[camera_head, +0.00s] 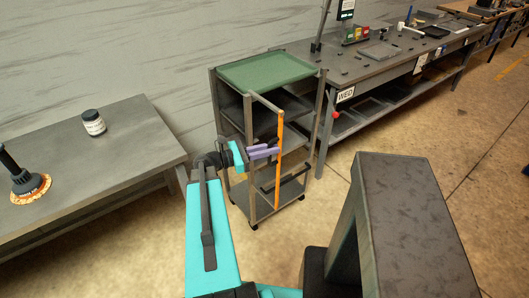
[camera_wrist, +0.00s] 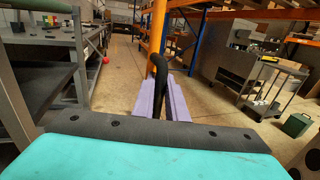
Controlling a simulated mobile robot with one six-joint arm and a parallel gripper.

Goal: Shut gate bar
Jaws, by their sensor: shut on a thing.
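The gate bar (camera_head: 279,165) is an upright orange bar at the free edge of a thin grey frame. The frame joins the front post of a grey shelf cart (camera_head: 322,110) and stands swung out from the cart's open side. In the wrist view the orange bar (camera_wrist: 157,30) rises behind a black curved handle (camera_wrist: 159,70). My gripper (camera_head: 277,151) reaches it from the left with purple fingers. In the wrist view my gripper (camera_wrist: 163,100) has the handle between its fingers and is shut on it. The fingers hide the handle's lower part.
A green tray (camera_head: 265,70) lies on the cart's top. A grey table (camera_head: 120,160) with a jar (camera_head: 93,122) stands left. A long workbench (camera_head: 385,70) stands at the back right. Floor (camera_head: 325,195) is free to the cart's right.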

